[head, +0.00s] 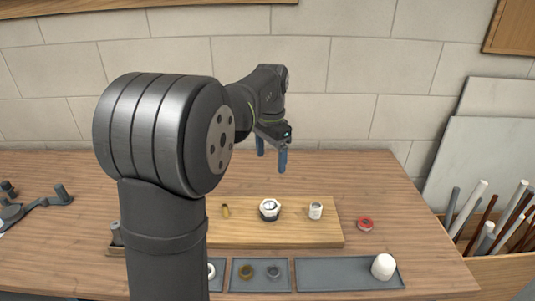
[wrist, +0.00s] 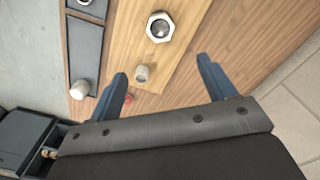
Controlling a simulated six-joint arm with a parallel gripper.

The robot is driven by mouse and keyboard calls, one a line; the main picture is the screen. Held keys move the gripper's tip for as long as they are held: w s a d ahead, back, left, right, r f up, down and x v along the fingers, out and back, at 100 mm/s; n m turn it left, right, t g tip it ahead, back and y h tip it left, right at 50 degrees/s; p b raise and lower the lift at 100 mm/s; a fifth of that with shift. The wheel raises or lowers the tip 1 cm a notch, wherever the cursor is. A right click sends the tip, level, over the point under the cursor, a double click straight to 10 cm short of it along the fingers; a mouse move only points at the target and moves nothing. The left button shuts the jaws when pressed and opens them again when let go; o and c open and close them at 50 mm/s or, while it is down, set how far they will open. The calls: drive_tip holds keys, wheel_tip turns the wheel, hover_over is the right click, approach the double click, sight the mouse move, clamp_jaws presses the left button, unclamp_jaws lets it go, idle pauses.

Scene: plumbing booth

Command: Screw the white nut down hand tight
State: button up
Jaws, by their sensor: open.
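The white nut (head: 269,209) sits around a fitting at the middle of the wooden board (head: 290,236). It also shows in the wrist view (wrist: 160,27), a hex ring around a dark, shiny centre. I cannot tell how far down its thread it sits. My gripper (head: 271,158) is open and empty, with its blue fingers pointing down, held well above the table. In the wrist view my gripper (wrist: 163,70) has its fingers spread apart, and the nut lies beyond the fingertips, apart from them.
A small white fitting (head: 315,210) stands right of the nut, and a brass peg (head: 225,211) left. A red ring (head: 365,223) lies beside the board. Grey trays (head: 325,275) lie in front, one with a white cap (head: 383,266). A pipe bin (head: 498,260) stands at right.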

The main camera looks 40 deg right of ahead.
drive_tip(key=n, duration=0.5)
approach(270, 205)
wheel_tip(270, 205, down, 8)
drive_tip(key=shift+f, duration=0.25)
idle(0.3)
drive_tip(key=c, duration=1.1)
drive_tip(key=shift+o, duration=0.2)
drive_tip(key=m, duration=0.4)
drive_tip(key=shift+m, duration=0.3)
drive_tip(key=m, duration=0.4)
drive_tip(key=shift+f, duration=0.1)
drive_tip(key=m, duration=0.4)
drive_tip(key=shift+f, duration=0.1)
drive_tip(key=m, duration=0.5)
